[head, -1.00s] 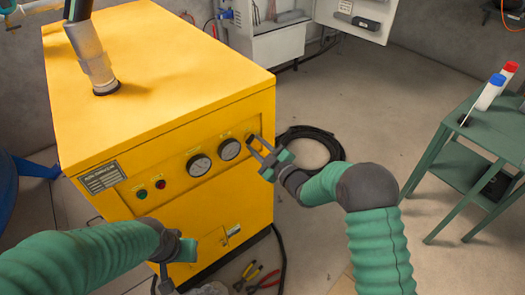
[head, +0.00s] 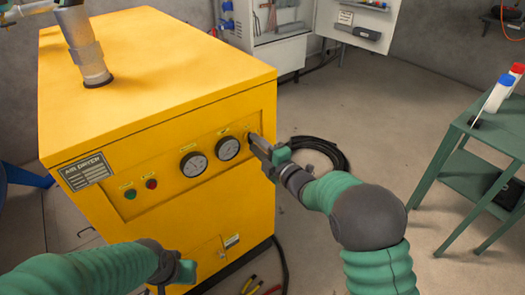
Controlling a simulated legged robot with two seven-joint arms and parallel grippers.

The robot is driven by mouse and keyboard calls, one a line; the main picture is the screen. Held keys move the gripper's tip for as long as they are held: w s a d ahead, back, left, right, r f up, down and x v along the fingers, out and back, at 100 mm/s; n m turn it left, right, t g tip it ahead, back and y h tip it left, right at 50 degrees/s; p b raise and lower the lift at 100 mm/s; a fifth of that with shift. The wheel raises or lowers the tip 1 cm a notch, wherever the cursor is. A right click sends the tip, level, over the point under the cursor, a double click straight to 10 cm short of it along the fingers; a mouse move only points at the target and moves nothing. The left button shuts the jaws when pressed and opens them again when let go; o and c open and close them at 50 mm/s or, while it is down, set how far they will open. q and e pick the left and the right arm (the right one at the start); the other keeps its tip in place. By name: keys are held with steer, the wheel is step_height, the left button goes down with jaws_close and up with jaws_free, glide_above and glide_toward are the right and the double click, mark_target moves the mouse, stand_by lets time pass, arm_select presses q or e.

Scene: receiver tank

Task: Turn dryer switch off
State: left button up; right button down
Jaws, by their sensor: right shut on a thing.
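The yellow air dryer (head: 150,90) stands at the left, its front panel facing me. The panel carries a green button (head: 130,193), a red button (head: 151,183), two round gauges (head: 193,164) and, at its right end, the dark dryer switch (head: 249,136), mostly hidden by my gripper. My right gripper (head: 254,144) is shut on the switch, its fingertips at the panel. My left gripper (head: 180,272) is low in front of the dryer, away from the switch; its fingers are not clear.
A green table (head: 480,145) with two capped bottles stands at the right. A coiled black hose (head: 320,150) lies on the floor behind my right gripper. Pliers (head: 250,284) lie on the floor at the front. An open electrical cabinet (head: 280,30) is at the back.

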arm_select(q)
steer(key=shift+f+b, duration=0.35)
steer(key=shift+f, duration=0.15)
arm_select(e)
steer(key=shift+w+a+r+n, duration=0.15)
steer(key=shift+a+r+n, duration=0.5)
steer(key=shift+r, duration=0.15)
steer(key=c, duration=1.2)
jaws_free()
arm_select(q)
steer(key=shift+w+a+r+p, duration=0.55)
steer(key=shift+w+a+p, duration=0.25)
steer(key=shift+p, duration=0.4)
arm_select(e)
steer(key=v, duration=0.5)
steer(key=f+v, duration=0.1)
steer(key=v, duration=1.1)
steer(key=shift+d+f, duration=0.3)
steer(key=shift+d, duration=0.05)
